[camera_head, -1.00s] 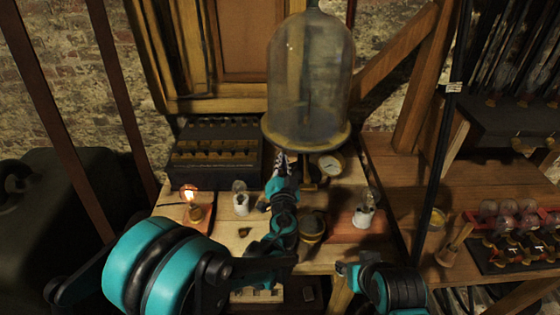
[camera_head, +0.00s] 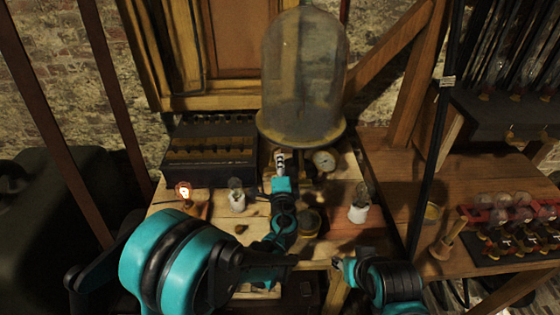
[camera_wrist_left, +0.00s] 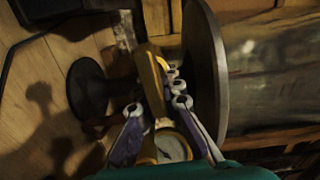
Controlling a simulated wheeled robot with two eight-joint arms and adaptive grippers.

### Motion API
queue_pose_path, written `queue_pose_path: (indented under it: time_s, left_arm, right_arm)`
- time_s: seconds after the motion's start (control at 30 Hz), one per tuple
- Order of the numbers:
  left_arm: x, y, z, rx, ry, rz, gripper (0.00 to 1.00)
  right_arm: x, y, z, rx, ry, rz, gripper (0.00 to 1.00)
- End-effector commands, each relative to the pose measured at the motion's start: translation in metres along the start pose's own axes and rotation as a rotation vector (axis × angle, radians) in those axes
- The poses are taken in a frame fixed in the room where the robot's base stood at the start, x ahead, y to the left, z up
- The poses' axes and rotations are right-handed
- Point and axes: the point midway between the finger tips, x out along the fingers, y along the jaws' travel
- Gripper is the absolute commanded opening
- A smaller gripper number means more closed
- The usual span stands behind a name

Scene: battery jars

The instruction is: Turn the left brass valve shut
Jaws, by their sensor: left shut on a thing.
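The glass bell jar (camera_head: 303,75) stands upright at the back middle of the bench in the head view. My left gripper (camera_head: 281,158) reaches under the front of its rim, left of the round gauge (camera_head: 324,160). In the left wrist view, the brass-coloured valve part (camera_wrist_left: 154,78) lies between the two fingers of my left gripper (camera_wrist_left: 158,112), beside the jar's round base plate (camera_wrist_left: 207,70). The gripper is shut on it. The valve's handle angle is hard to make out. My right arm is low at the right; its gripper (camera_head: 342,266) is small and dark.
A lit bulb (camera_head: 184,191) and unlit bulbs in white holders (camera_head: 237,195) (camera_head: 359,206) stand on the bench. A dark slatted box (camera_head: 211,150) is behind. A dark upright post (camera_head: 432,140) stands right. A bulb rack (camera_head: 515,225) lies farther right.

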Motion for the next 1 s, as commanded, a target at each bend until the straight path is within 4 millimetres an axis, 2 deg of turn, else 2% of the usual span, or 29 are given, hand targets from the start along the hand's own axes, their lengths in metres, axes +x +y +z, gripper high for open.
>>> queue_pose_path:
  time_s: [0.3,0.77,0.8,0.87,0.9,1.0]
  left_arm:
    - [-0.0004,0.0030,-0.0004,0.092,0.001,0.001,0.00]
    - [-0.0005,0.0033,-0.0004,0.103,0.002,0.001,0.00]
    - [-0.0005,0.0033,-0.0004,0.103,0.002,0.001,0.11]
    - [-0.0004,0.0033,-0.0004,0.103,0.002,0.001,0.27]
    - [-0.0004,0.0032,-0.0003,0.103,0.001,0.001,0.30]
    - [-0.0003,0.0030,-0.0002,0.103,0.001,0.001,0.30]
  right_arm:
    - [0.0002,0.0000,0.0001,0.000,0.000,0.000,0.40]
    - [0.0002,0.0000,0.0001,0.000,0.000,0.000,0.40]
    - [0.0002,0.0000,0.0001,0.000,0.000,0.000,0.40]
    - [0.0002,0.0000,0.0001,0.000,0.000,0.000,0.40]
    - [0.0002,0.0000,0.0001,0.000,0.000,0.000,0.40]
    - [0.0001,0.0000,0.0001,0.000,0.000,0.000,0.40]
